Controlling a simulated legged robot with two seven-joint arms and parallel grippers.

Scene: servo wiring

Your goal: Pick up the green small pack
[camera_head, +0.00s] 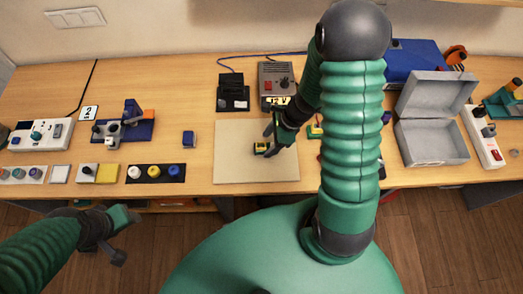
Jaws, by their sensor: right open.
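My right gripper (271,141) is open above the pale mat (230,165) at the middle of the table. A small yellow and dark piece (261,148) shows at its fingertips; I cannot tell whether it is a separate thing or touches the fingers. A small green item with yellow (315,130) lies just right of the mat, partly hidden by my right arm; it may be the green small pack, but I cannot tell for sure. My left gripper (126,236) is open and empty, low in front of the table's front edge.
A grey power supply (276,79) and black device (233,93) stand behind the mat. An open grey box (432,145) and power strip (483,140) are at right. A blue vise-like tool (137,126) and button panels are at left. My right arm hides the centre right.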

